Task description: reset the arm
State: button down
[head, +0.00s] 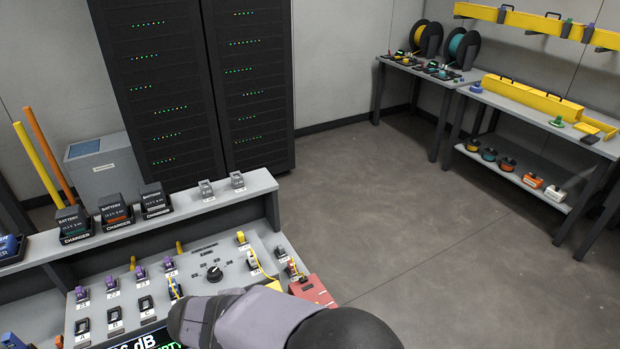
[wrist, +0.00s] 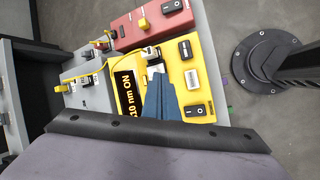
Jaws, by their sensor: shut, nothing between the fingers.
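My arm (head: 262,318) reaches in from the bottom of the head view, over the front right of the sloped grey panel (head: 205,262). Its own links hide my gripper there. In the wrist view my gripper (wrist: 157,80) shows as a narrow blue-grey wedge, shut and empty. It points over a yellow device (wrist: 185,78) whose dark screen reads "10 nm ON". I cannot tell whether the tip touches the device.
A red device (wrist: 150,24) lies beyond the yellow one in the wrist view. The panel carries switches, a knob (head: 214,273) and connectors. Battery chargers (head: 118,220) stand on the shelf behind it. Workbenches (head: 535,103) stand at the back right. Open floor (head: 430,240) lies between.

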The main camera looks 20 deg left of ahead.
jog(key=w+d+r+m+g, duration=0.15)
jog(key=d+m, duration=0.35)
jog(key=d, duration=0.5)
jog(key=w+d+m+g, duration=0.3)
jog(key=d+m, duration=0.1)
jog(key=d, duration=0.6)
jog(key=s+d+m+g+y, duration=0.1)
jog(key=s+d+m, duration=0.45)
jog(key=d, duration=0.35)
jog(key=s+d+m+g+y, duration=0.1)
jog(key=s+d+m, duration=0.3)
jog(key=d+m, duration=0.35)
notch_tip(320, 180, down, 35)
jog(key=b, duration=3.4)
jog(key=shift+d+b, duration=0.25)
jog(key=shift+b, duration=0.1)
jog(key=shift+t, duration=0.25)
